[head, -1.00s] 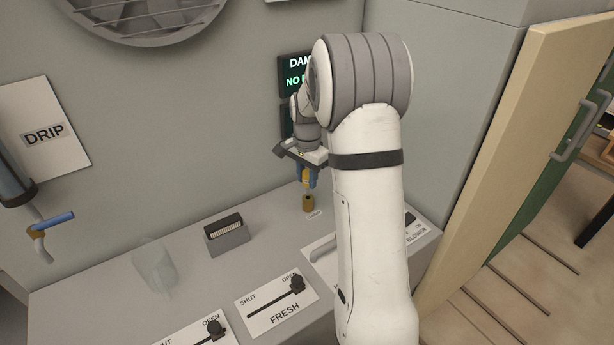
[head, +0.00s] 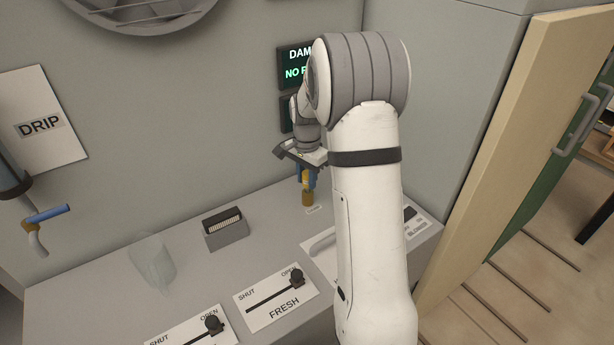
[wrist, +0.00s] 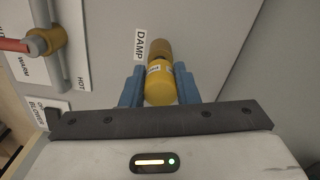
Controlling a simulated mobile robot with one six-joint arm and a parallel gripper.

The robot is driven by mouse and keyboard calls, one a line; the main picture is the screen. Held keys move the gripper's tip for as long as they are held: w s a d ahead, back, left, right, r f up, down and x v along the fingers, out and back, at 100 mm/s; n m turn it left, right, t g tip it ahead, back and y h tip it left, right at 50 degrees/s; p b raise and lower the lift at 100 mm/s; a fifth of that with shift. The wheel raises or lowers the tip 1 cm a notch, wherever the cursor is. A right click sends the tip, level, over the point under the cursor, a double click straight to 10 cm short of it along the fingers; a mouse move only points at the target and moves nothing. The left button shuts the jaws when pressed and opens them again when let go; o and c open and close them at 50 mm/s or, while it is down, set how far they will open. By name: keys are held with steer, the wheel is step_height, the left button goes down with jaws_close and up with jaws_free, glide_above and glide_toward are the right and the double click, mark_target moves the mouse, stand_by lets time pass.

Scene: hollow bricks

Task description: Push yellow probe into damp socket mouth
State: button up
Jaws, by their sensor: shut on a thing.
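The yellow probe (wrist: 159,86) is held between the two blue fingers of my gripper (wrist: 160,88), which is shut on it. In the wrist view the probe's far end meets the brown-gold damp socket (wrist: 160,47), in line with it, beside a DAMP label (wrist: 140,45). A dark band shows where they meet; I cannot tell how deep the tip sits. In the head view my gripper (head: 306,180) points down just above the socket (head: 308,199) on the grey counter, and the fingers hide most of the probe.
A DAMP display (head: 294,68) with green text is on the wall, partly behind my arm. A small grey block with a dark slotted top (head: 225,228), a clear vessel (head: 153,264) and the FRESH slider panel (head: 276,297) are left on the counter.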

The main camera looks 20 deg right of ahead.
steer(key=shift+f+b, duration=0.75)
steer(key=shift+f, duration=0.5)
steer(key=o, duration=1)
steer(key=shift+o, duration=0.2)
step_height(320, 180, up, 8)
steer(key=shift+f+b, duration=0.1)
steer(key=shift+b, duration=0.25)
steer(key=s+a+r+n+t, duration=0.1)
steer(key=s+a+r+n, duration=0.2)
steer(key=s, duration=0.4)
steer(key=s+a+r+n+t, duration=0.1)
steer(key=s+a+r+n, duration=0.25)
steer(key=s, duration=0.35)
steer(key=s+a+f+n, duration=0.1)
steer(key=s+a+n, duration=0.1)
steer(key=s, duration=0.5)
steer(key=s+a+f+n, duration=0.1)
steer(key=s+a+n, duration=0.1)
steer(key=s+n, duration=0.2)
steer(key=s, duration=0.2)
steer(key=shift+s+t, duration=0.35)
steer(key=shift+t, duration=0.05)
